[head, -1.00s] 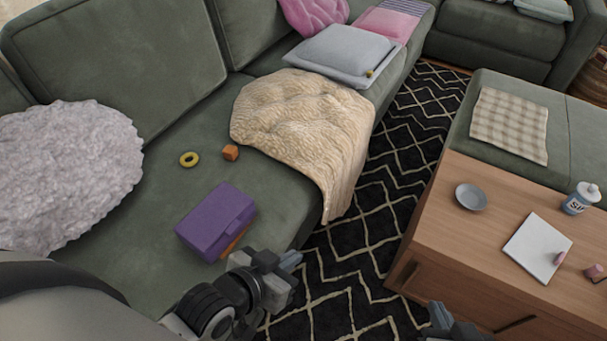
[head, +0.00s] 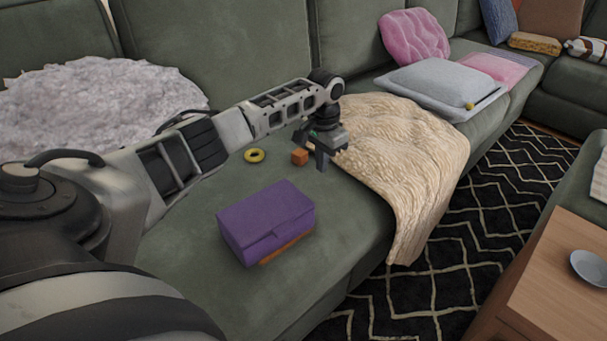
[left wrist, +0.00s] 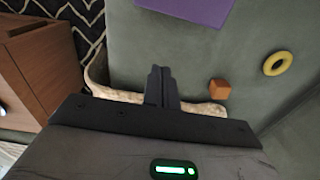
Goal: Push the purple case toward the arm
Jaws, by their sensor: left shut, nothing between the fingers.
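The purple case (head: 265,217) lies closed on the green sofa seat, near its front edge. Part of it also shows at the top of the left wrist view (left wrist: 190,8). My left gripper (head: 321,164) is shut and empty, pointing down beside the cream blanket's left edge. It is apart from the case, farther back and to its right in the head view. In the left wrist view its closed fingers (left wrist: 161,80) show against the seat, with the case beyond them. My right gripper is not in view.
An orange cube (head: 299,157) and a yellow ring (head: 254,155) lie on the seat near my left gripper. An orange item (head: 284,249) shows at the case's front edge. The cream blanket (head: 405,150) drapes over the seat. A fluffy cushion (head: 95,100) is at left.

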